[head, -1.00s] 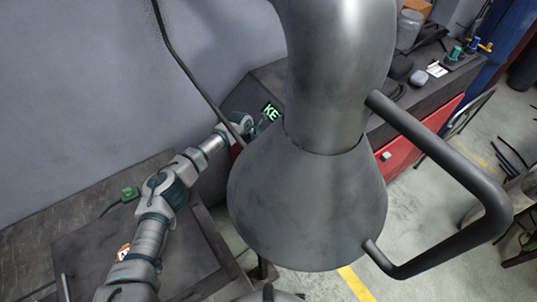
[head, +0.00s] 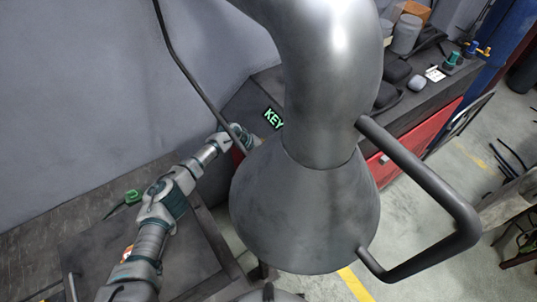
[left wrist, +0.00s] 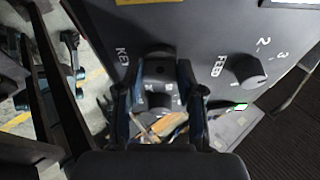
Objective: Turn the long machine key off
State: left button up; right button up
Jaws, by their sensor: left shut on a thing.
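The machine panel (left wrist: 205,30) fills the upper part of the left wrist view and carries a KEY label (left wrist: 122,57). A dark key (left wrist: 158,69) stands out from the panel beside that label. My left gripper (left wrist: 157,92) is shut on the key, with one finger on each side of it. The key's exact turn angle is hard to tell. The hood hides part of the machine. My right gripper is not in view.
A large grey extraction hood (head: 305,205) with a side handle (head: 430,180) hangs in front of the machine. A FEED knob (left wrist: 247,70) with numbered marks sits right of the key. A dark cable (head: 190,75) runs down near my left arm.

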pick_arm(q)
jog(key=shift+w+a+r+n+p, duration=0.2)
jog(key=shift+n+p, duration=0.1)
jog(key=shift+n, duration=0.2)
jog(key=shift+f, duration=0.1)
jog(key=o, duration=1.2)
jog(key=shift+f, duration=0.1)
jog(key=shift+c, duration=0.2)
jog(key=shift+w+f, duration=0.1)
jog(key=v, duration=1.2)
jog(key=shift+f, duration=0.2)
